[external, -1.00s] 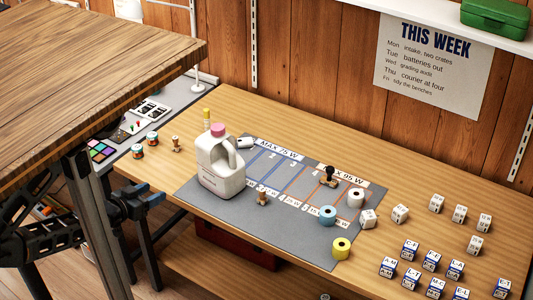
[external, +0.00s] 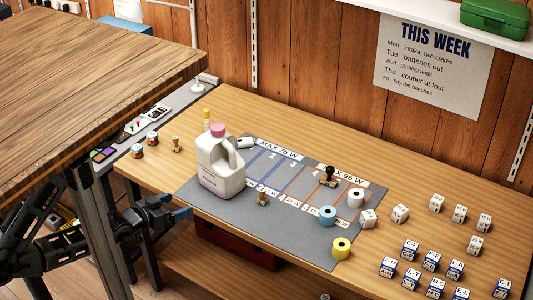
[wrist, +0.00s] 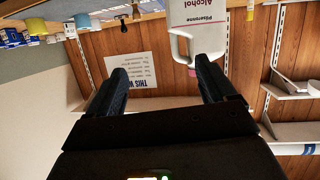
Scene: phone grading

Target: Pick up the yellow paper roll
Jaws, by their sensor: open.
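The yellow paper roll (external: 341,248) stands near the front right corner of the grey mat, a squat ring with a white top. It also shows at the top left of the wrist view (wrist: 37,27), where the scene appears upside down. My gripper (external: 174,206) is at the left, by the bench's front edge, well away from the roll. In the wrist view its two dark fingers (wrist: 160,78) are spread apart with nothing between them.
The white alcohol jug (external: 220,170) with a pink cap stands on the grey mat (external: 285,238), between my gripper and the roll. A blue roll (external: 328,215) and a white roll (external: 356,198) stand behind the yellow one. Several lettered cubes (external: 410,250) lie to the right.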

